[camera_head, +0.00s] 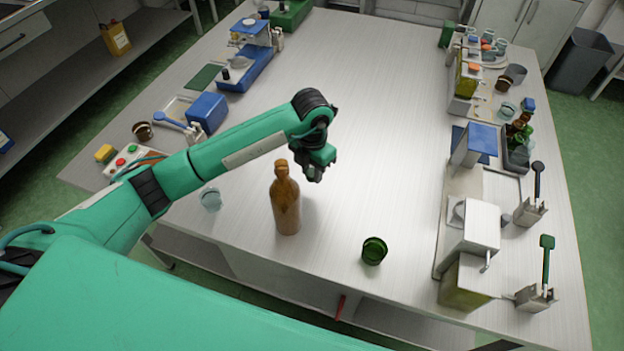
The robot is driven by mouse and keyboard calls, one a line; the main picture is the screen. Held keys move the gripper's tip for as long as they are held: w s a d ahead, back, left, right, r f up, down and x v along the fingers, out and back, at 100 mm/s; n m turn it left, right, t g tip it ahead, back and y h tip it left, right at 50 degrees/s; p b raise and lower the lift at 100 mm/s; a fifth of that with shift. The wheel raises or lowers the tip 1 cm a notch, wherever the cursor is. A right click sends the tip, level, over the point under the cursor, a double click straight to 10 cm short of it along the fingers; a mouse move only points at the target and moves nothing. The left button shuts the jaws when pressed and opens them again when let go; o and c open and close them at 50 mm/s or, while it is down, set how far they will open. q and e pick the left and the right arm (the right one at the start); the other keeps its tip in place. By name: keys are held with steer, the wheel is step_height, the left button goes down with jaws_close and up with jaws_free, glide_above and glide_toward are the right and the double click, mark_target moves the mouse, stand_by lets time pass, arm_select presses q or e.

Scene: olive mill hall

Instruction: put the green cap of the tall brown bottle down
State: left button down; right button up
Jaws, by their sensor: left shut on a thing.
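The tall brown bottle (286,208) stands upright near the front edge of the pale table, and no green cap shows on its neck. My left gripper (314,176) is just right of the bottle's neck, pointing down, apart from the bottle. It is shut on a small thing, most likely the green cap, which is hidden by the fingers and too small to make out. My right gripper is not in view.
A green glass (374,251) stands right of the bottle, a clear glass (210,199) left of it. A blue box (207,112) and other gear line the left side; dispensers, a dark bottle tray (515,163) and utensil holders line the right. The table's middle is clear.

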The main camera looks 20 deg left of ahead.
mark_target(312, 190)
arm_select(q)
steer(key=shift+f, duration=0.6)
step_height(312, 190, down, 3)
steer(key=shift+f+p, duration=0.15)
steer(key=shift+p, duration=0.15)
steer(key=shift+f, duration=0.5)
steer(key=c, duration=1.4)
jaws_free()
steer(key=o, duration=0.3)
steer(key=shift+r, duration=0.55)
step_height(312, 190, up, 3)
steer(key=shift+w+r+b, duration=0.1)
steer(key=shift+r+b, duration=0.05)
steer(key=shift+b, duration=0.35)
step_height(312, 190, up, 7)
steer(key=shift+r+b, duration=0.15)
steer(key=shift+b, duration=0.45)
steer(key=shift+r, duration=0.35)
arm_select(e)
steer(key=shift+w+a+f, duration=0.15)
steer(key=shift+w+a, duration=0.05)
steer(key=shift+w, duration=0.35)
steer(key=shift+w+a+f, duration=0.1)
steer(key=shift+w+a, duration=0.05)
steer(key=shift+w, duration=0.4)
